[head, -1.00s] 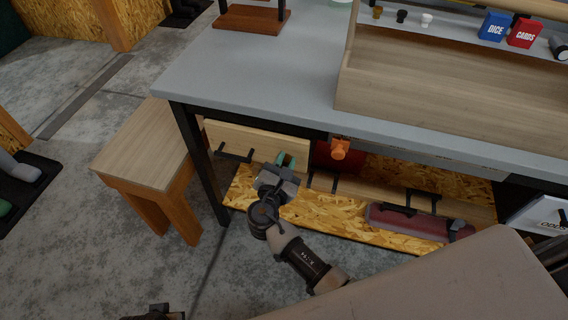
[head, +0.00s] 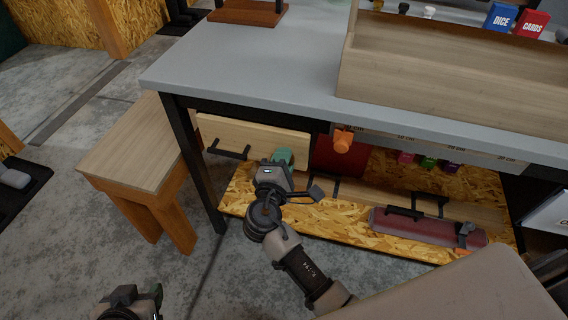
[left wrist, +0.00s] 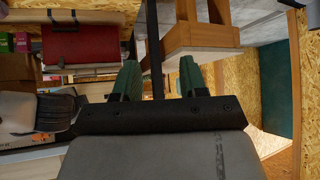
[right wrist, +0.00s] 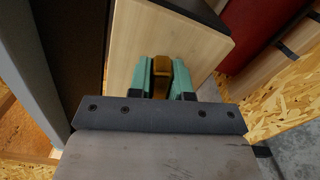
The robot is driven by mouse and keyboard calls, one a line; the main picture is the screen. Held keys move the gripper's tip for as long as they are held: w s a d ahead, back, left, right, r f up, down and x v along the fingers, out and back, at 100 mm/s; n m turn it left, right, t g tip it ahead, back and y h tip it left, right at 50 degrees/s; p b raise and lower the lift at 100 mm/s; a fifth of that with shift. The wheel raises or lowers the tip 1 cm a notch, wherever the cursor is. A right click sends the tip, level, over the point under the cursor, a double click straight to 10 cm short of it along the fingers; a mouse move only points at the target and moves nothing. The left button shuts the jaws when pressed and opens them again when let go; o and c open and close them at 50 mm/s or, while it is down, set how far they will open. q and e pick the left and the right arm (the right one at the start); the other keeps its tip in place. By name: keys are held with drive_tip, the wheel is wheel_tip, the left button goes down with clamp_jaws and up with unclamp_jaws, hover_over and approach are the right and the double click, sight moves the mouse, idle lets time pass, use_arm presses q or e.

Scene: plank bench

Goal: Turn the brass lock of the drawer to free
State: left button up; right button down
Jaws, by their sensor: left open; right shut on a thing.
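The drawer (head: 235,133) has a pale wood front under the left part of the grey bench, with a black bar handle (head: 228,151). The brass lock (right wrist: 161,78) shows in the right wrist view on the drawer front, between the green fingers. My right gripper (head: 283,156) is at the right part of the drawer front, its fingers shut on the lock; in the head view it hides the lock. It also shows in the right wrist view (right wrist: 161,72). My left gripper (head: 150,292) is low at the front left, away from the bench. It is open and empty in the left wrist view (left wrist: 158,78).
An orange knob-like thing (head: 343,141) hangs under the bench edge, right of the drawer. A wooden stool (head: 130,145) stands left of the black bench leg (head: 195,165). A dark red case (head: 425,228) lies on the lower shelf. The floor in front is clear.

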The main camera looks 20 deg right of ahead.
drive_tip(key=m+b, duration=0.2)
drive_tip(key=shift+f+m, duration=0.2)
drive_tip(key=shift+m, duration=0.2)
use_arm(q)
drive_tip(key=w+d+r+t+h, duration=0.2)
drive_tip(key=w+d+r+t, duration=0.1)
drive_tip(key=w+r+t, duration=0.3)
drive_tip(key=shift+r+t, duration=0.6)
drive_tip(key=shift+t, duration=0.2)
use_arm(e)
drive_tip(key=c, duration=1)
unclamp_jaws()
drive_tip(key=shift+c, duration=0.2)
drive_tip(key=shift+r, duration=0.1)
use_arm(q)
drive_tip(key=f+g, duration=0.1)
drive_tip(key=s+f+g, duration=0.1)
drive_tip(key=a+f, duration=0.1)
drive_tip(key=shift+s+f+g+y+p, duration=0.15)
drive_tip(key=shift+s+g+y+p, duration=0.15)
drive_tip(key=shift+g+y+p, duration=0.1)
use_arm(e)
drive_tip(key=v, duration=1)
drive_tip(key=shift+s+a, duration=0.3)
